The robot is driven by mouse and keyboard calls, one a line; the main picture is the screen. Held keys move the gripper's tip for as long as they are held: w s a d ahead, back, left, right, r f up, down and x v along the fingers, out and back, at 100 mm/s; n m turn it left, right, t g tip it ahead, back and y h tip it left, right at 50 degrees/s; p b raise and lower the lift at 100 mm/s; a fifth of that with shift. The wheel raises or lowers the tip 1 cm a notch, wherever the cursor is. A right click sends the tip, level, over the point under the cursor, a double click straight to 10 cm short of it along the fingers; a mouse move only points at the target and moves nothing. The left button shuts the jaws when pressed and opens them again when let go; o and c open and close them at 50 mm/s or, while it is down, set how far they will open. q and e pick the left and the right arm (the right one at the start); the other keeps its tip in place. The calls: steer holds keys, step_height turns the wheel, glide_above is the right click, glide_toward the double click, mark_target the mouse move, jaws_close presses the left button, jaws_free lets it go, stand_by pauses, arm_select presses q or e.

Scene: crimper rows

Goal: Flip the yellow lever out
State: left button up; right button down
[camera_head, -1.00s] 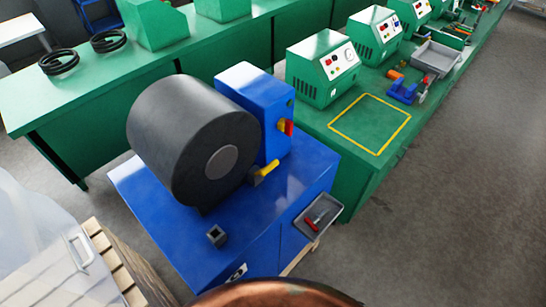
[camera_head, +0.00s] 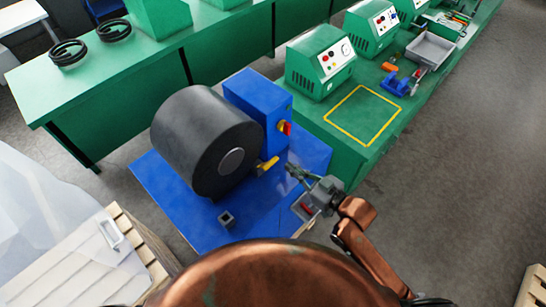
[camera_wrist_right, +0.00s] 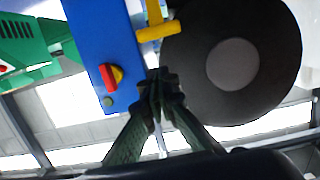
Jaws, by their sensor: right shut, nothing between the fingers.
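The yellow lever (camera_head: 268,163) sticks out at the foot of the blue box, beside the black drum of the blue machine. It also shows in the right wrist view (camera_wrist_right: 158,31), at the top, as a yellow bar with a cross piece. My right gripper (camera_head: 290,168) is just to the right of the lever, shut and empty, with a visible gap between. In the right wrist view the closed fingertips (camera_wrist_right: 158,78) are below the lever, in front of the drum's edge. My left gripper is not in view.
The black drum (camera_head: 186,140) and the blue box (camera_head: 257,106) with a red and yellow switch (camera_head: 284,128) stand close to the lever. A small grey tray (camera_head: 304,209) is under my right gripper. A green bench (camera_head: 340,158) is behind.

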steer(key=shift+s+a+r, duration=0.2)
steer(key=shift+a+r, duration=0.25)
steer(key=shift+r, duration=0.35)
steer(key=p, duration=0.3)
glide_above(271, 163)
steer(key=w+a, duration=0.1)
steer(key=shift+f, duration=0.8)
steer(key=shift+s+d+f, duration=0.25)
steer(key=shift+f, duration=0.4)
steer(key=shift+s+d+f, duration=0.25)
steer(key=shift+f, duration=0.35)
steer(key=shift+s+d+f+p, duration=0.25)
steer(key=shift+f+p, duration=0.1)
steer(key=shift+f, duration=0.2)
